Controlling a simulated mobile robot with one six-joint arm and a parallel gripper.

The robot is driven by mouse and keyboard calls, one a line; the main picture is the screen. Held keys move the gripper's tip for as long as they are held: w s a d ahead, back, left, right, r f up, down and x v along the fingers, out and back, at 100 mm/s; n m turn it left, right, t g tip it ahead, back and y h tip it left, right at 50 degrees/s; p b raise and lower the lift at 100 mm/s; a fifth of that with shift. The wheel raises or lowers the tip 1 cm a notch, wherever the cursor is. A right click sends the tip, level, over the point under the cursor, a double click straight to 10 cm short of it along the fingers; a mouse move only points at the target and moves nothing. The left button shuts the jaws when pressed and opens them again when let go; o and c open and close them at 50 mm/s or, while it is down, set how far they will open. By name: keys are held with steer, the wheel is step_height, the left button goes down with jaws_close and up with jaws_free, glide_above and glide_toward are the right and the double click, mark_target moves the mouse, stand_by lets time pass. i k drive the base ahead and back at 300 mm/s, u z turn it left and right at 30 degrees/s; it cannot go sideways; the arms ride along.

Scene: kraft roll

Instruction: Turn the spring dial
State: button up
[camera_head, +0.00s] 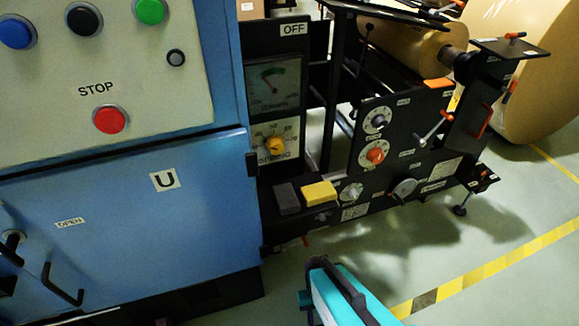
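Several dials show on the black machine frame, and the small lettering is too blurred to tell which one is marked spring. One dial with a yellow knob (275,146) sits on a white scale plate below a gauge, with a blurred label under it. A small pale dial (351,192) is lower down. My gripper is not in view, and nothing recognisable as a gripper touches any dial.
A blue cabinet (110,225) with push buttons and a red stop button (110,119) fills the left. Kraft rolls (536,75) stand upper right. Floor at lower right is clear, crossed by yellow-black tape (480,272).

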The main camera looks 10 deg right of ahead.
mark_target(275, 144)
steer(key=u, duration=0.05)
steer(key=k, duration=2.1)
steer(key=u, duration=1)
steer(key=i, duration=1.05)
steer(key=z, duration=0.05)
